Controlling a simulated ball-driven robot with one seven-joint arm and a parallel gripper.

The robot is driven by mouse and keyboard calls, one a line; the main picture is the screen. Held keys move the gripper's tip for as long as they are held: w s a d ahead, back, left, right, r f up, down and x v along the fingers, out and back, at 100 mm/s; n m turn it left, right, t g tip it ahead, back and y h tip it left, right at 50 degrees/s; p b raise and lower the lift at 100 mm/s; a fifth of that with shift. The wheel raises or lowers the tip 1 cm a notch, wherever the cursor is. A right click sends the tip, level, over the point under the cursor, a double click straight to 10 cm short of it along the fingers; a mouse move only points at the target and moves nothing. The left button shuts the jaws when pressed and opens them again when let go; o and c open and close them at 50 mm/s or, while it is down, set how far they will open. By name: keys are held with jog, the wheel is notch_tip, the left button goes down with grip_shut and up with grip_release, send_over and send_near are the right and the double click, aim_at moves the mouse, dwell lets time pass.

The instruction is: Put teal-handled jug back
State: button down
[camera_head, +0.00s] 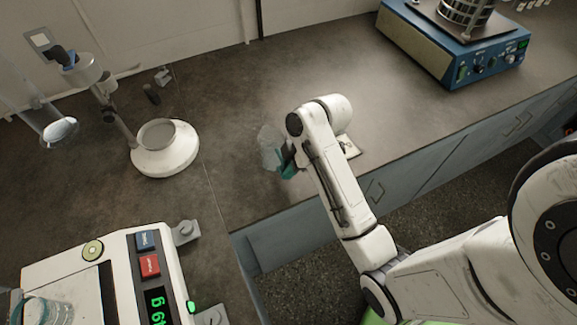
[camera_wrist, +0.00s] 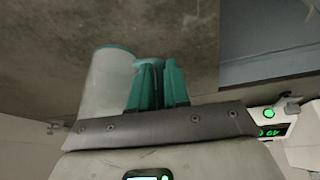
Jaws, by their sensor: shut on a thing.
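The clear jug (camera_head: 269,147) with a teal handle is over the dark counter, near its front edge, left of my arm. It also shows in the wrist view (camera_wrist: 108,85), with a teal rim and its teal handle (camera_wrist: 149,62) toward my fingers. My gripper (camera_wrist: 157,85) has teal fingers and is shut on the jug's handle. In the head view my gripper (camera_head: 289,166) is mostly hidden by my arm. I cannot tell whether the jug's base touches the counter.
A balance (camera_head: 118,284) with a lit display stands at front left, with a clear vessel (camera_head: 45,312) on it. A white round-based stand (camera_head: 165,158) is at left. A blue sieve shaker (camera_head: 440,52) stands at back right. A flat white thing (camera_head: 349,146) is partly behind my arm. The middle counter is clear.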

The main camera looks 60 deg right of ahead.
jog(key=shift+f, duration=0.15)
jog(key=c, duration=1.1)
grip_release()
jog(key=shift+p+v, duration=3.65)
jog(key=shift+v, duration=2.5)
jog(key=shift+s+a+f+m+g+h, duration=0.5)
jog(key=shift+s+a+f+m, duration=0.45)
jog(key=shift+s+a+m, duration=0.95)
jog(key=shift+s+a+f+m+g+h, duration=0.5)
jog(key=shift+s+a+f+m, duration=0.65)
jog(key=shift+a, duration=1.2)
jog(key=shift+s+a+f+m+g+h, duration=0.4)
jog(key=shift+s+a+f+m+h, duration=0.25)
jog(key=shift+s+a+m, duration=1.3)
